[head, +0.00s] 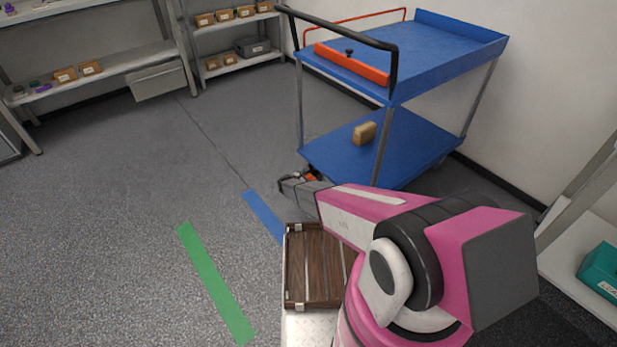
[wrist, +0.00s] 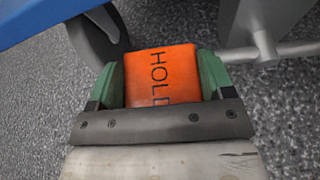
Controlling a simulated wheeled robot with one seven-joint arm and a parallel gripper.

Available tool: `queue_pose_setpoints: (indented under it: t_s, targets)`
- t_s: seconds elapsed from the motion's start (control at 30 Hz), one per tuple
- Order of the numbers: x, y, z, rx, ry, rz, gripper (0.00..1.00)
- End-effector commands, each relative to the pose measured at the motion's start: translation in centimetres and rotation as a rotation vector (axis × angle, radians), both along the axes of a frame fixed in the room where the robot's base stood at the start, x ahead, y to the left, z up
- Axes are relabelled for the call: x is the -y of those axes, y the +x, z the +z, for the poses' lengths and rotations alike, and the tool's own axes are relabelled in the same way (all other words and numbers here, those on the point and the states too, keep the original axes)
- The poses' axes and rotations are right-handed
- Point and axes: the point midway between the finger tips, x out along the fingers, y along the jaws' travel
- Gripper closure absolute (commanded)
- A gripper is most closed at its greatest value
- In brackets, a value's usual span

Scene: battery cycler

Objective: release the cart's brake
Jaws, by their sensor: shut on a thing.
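The blue two-shelf cart (head: 345,140) stands ahead, right of the middle in the head view. Its dark push handle and an orange-red bar (head: 350,64) are at the top near end. In the wrist view, my gripper (wrist: 163,75) is shut on an orange brake pedal (wrist: 160,72) with black letters reading "HOL". The green fingertips sit on its left and right sides. A dark caster wheel (wrist: 98,38) is just left of it.
A tan box (head: 364,133) lies on the cart's lower shelf. A grey metal leg and bar (wrist: 265,45) are right of the pedal in the wrist view. Green tape (head: 212,280) and blue tape (head: 262,215) mark the floor. The floor to the left is clear, with shelves behind.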

Motion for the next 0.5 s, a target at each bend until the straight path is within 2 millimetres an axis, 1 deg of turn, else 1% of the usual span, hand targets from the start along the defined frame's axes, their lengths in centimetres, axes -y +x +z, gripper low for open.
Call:
queue_pose_setpoints:
  t_s: [0.03, 0.07, 0.3, 0.5]
  targets:
    - [0.17, -0.98, 0.45, 0.017, 0.013, 0.000, 0.68]
    - [0.17, -1.10, 0.54, 0.029, 0.022, 0.000, 0.68]
    - [0.23, -1.12, 1.10, 0.089, 0.065, 0.000, 0.68]
    - [0.21, -1.09, 1.17, 0.096, 0.070, 0.000, 0.68]
